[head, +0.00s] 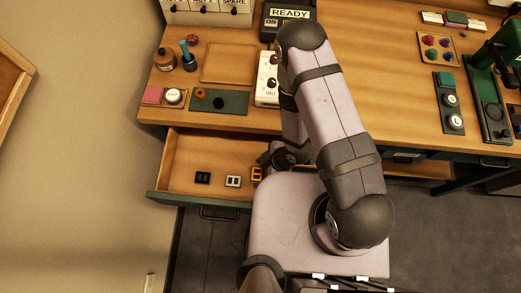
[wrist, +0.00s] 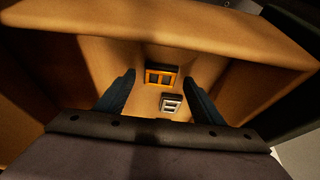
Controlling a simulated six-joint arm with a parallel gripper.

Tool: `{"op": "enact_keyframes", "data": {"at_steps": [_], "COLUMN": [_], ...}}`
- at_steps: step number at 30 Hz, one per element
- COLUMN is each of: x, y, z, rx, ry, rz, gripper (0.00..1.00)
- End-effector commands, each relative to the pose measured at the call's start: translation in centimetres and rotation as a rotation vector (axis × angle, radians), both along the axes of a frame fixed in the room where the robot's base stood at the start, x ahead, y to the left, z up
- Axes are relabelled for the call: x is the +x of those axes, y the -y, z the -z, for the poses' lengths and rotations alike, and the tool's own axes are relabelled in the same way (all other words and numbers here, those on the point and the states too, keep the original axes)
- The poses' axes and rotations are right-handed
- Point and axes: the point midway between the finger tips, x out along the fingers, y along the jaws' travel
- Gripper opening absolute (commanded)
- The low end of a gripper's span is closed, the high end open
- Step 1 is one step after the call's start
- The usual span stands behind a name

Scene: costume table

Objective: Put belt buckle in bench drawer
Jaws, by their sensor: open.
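The bench drawer (head: 185,197) is pulled open under the left part of the bench. In it lie a black buckle (head: 203,177), a silver buckle (head: 233,181) and an orange-gold buckle (head: 256,174), in a row from left to right. In the wrist view the gold buckle (wrist: 149,77) shows between the fingertips of my gripper (wrist: 159,78), and the silver buckle (wrist: 171,104) lies close by. My gripper is open inside or just over the drawer. I cannot tell whether its fingers touch the gold buckle. In the head view my arm mostly hides the gripper.
The drawer's wooden walls (wrist: 200,35) rise around my gripper. The bench top above holds a dark green mat (head: 232,104), a white device (head: 267,75), a wooden tray (head: 228,62) and small bottles (head: 165,60). The drawer's left end is bare.

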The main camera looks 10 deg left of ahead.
Motion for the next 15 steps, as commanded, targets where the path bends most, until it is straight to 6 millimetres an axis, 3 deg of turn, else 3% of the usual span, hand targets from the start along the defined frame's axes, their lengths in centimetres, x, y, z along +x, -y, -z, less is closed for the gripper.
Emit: {"op": "enact_keyframes", "data": {"at_steps": [15], "x": [0.1], "y": [2.5], "z": [-6.0], "rx": [0.001], "ry": [0.003], "rz": [0.002], "gripper": [0.62]}}
